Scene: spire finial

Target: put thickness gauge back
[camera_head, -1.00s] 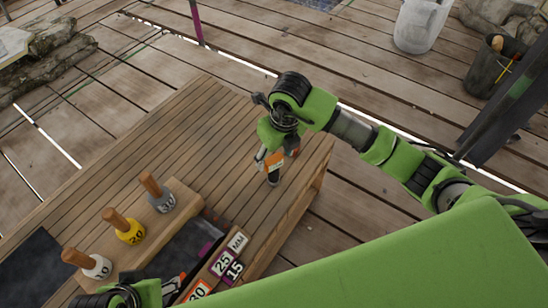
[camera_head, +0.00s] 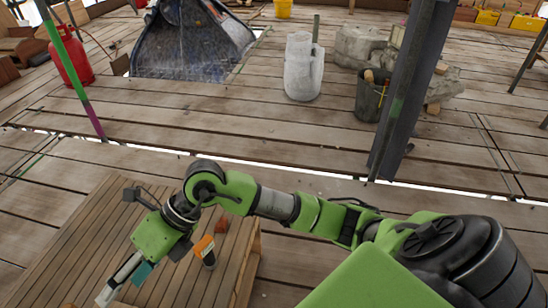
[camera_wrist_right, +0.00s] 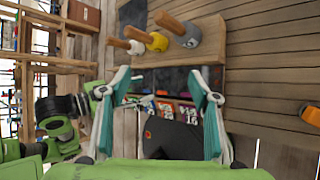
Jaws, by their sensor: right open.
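An orange-and-black hand tool (camera_head: 205,250), which looks like the thickness gauge, stands on the wooden table (camera_head: 85,245) to the right of my right gripper. An orange item at the right edge of the right wrist view (camera_wrist_right: 308,117) looks like the same tool. My right gripper (camera_head: 122,283) is open and points down to the lower left, apart from the tool. In the right wrist view its teal fingers (camera_wrist_right: 160,85) are spread with nothing between them. Part of my left arm shows at the left of that view, but its jaws are unclear.
A wooden block (camera_wrist_right: 217,55) holds wooden-handled plugs in white, yellow and grey. Below it are a dark tray and number tags (camera_wrist_right: 175,110). A small reddish object (camera_head: 221,227) is near the orange tool. A dark post (camera_head: 405,90) stands beyond the table.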

